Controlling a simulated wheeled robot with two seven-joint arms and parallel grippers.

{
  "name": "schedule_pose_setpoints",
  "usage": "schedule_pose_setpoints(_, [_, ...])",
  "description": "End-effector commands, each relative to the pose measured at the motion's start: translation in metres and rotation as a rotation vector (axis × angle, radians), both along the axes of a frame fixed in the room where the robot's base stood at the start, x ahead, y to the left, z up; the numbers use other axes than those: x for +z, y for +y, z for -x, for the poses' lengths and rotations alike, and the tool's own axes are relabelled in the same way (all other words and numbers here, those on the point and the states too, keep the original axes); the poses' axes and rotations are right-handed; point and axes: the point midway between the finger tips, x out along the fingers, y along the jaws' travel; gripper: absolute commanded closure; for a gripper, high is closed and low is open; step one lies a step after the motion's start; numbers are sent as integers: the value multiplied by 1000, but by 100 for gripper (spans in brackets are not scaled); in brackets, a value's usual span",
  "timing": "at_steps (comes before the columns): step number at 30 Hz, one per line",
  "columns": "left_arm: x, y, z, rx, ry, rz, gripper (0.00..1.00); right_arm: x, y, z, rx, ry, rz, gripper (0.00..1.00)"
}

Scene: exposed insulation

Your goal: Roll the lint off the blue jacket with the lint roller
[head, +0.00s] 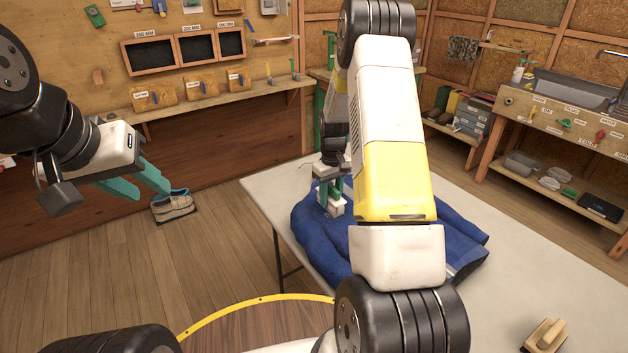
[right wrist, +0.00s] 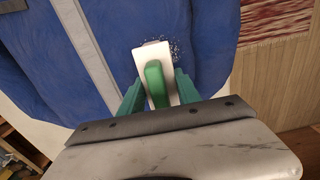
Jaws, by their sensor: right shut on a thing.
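The blue jacket (head: 315,233) lies spread on the white table, partly hidden behind my right arm. It fills much of the right wrist view (right wrist: 45,65). My right gripper (head: 330,188) is over the jacket's left part, shut on the green handle of the lint roller (right wrist: 155,82). The roller's white head points away from the gripper and lies over the jacket; whether it touches the cloth I cannot tell. Pale lint specks (right wrist: 177,50) show on the jacket beside the head. My left gripper (head: 148,186) is empty in the air left of the table, its teal fingers apart.
A wooden brush (head: 546,335) lies on the near right of the table (head: 520,275). A round wooden top with a yellow rim (head: 255,315) is in front. Grey shoes (head: 173,205) stand on the floor at left. Shelves and a sink bench (head: 560,110) are at the back right.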

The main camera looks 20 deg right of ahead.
Motion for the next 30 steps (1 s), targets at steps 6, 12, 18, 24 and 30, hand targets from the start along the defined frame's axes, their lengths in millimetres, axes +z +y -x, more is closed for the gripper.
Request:
schedule_pose_setpoints(6, [0, 0, 0, 0, 0, 0, 64, 1, -6, 17, -1, 0, 0, 93])
schedule_pose_setpoints(12, [0, 0, 0, 0, 0, 0, 64, 1, -8, 21, 0, -2, 0, 93])
schedule_pose_setpoints(18, [0, 0, 0, 0, 0, 0, 64, 1, -13, 37, 0, -2, 0, 93])
schedule_pose_setpoints(24, [0, 0, 0, 0, 0, 0, 64, -1, -18, 50, 0, -3, 0, 93])
schedule_pose_setpoints(30, [0, 0, 0, 0, 0, 0, 64, -1, -16, 54, 1, -1, 0, 93])
